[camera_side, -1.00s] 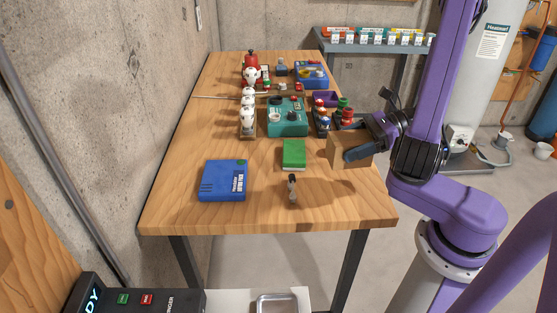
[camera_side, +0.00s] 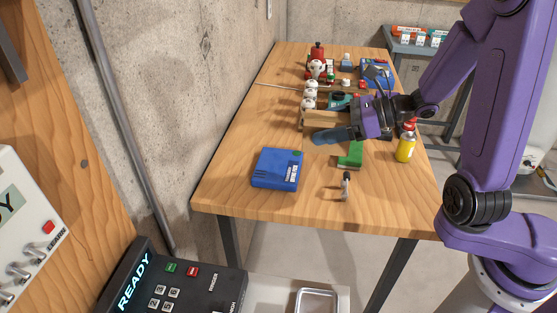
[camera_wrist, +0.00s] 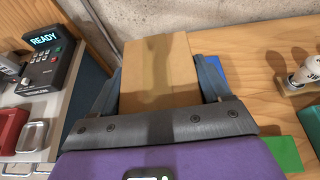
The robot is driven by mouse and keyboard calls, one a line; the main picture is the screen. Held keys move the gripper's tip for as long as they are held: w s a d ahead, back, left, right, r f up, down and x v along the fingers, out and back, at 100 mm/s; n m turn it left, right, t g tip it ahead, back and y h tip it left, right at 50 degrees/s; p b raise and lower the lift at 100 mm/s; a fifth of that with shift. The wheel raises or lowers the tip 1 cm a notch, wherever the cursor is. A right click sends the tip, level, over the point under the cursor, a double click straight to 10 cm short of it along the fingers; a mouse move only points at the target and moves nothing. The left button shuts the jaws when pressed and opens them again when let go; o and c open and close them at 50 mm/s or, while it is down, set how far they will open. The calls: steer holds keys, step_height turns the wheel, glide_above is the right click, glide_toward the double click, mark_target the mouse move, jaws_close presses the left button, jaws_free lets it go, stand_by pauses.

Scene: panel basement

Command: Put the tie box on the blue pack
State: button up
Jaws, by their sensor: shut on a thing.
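A brown cardboard box, the tie box (camera_side: 320,117), is between the fingers of my gripper (camera_side: 332,128), which is shut on it. In the side view it is above the table, behind the blue pack (camera_side: 277,169) and apart from it. The blue pack lies flat near the table's left front. In the wrist view the tie box (camera_wrist: 158,70) fills the space between both fingers of my gripper (camera_wrist: 160,84). The blue pack (camera_wrist: 215,66) shows only as a small strip past the right finger, mostly hidden.
A green block (camera_side: 351,156) and a small dark-topped tool (camera_side: 346,186) are right of the blue pack. A yellow can (camera_side: 405,147) stands near the table's right edge. White round-topped items (camera_side: 310,93) and a red-topped toy (camera_side: 317,62) stand farther back. The concrete wall borders the left.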

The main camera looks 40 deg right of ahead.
steer(key=shift+w+a+f, duration=0.15)
steer(key=shift+w+f, duration=0.1)
steer(key=shift+w, duration=0.25)
steer(key=shift+w+a+f, duration=0.1)
steer(key=shift+w+f, duration=0.1)
steer(key=shift+w, duration=0.25)
steer(key=w+a+f, duration=0.1)
steer(key=w+f, duration=0.5)
steer(key=w, duration=0.1)
steer(key=w+a+f, duration=0.1)
steer(key=w+f, duration=0.2)
steer(key=w, duration=0.1)
steer(key=shift+w+a, duration=0.25)
steer(key=shift+a, duration=0.1)
steer(key=shift+f, duration=1.55)
steer(key=o, duration=1.1)
steer(key=shift+f, duration=0.15)
steer(key=shift+o, duration=0.2)
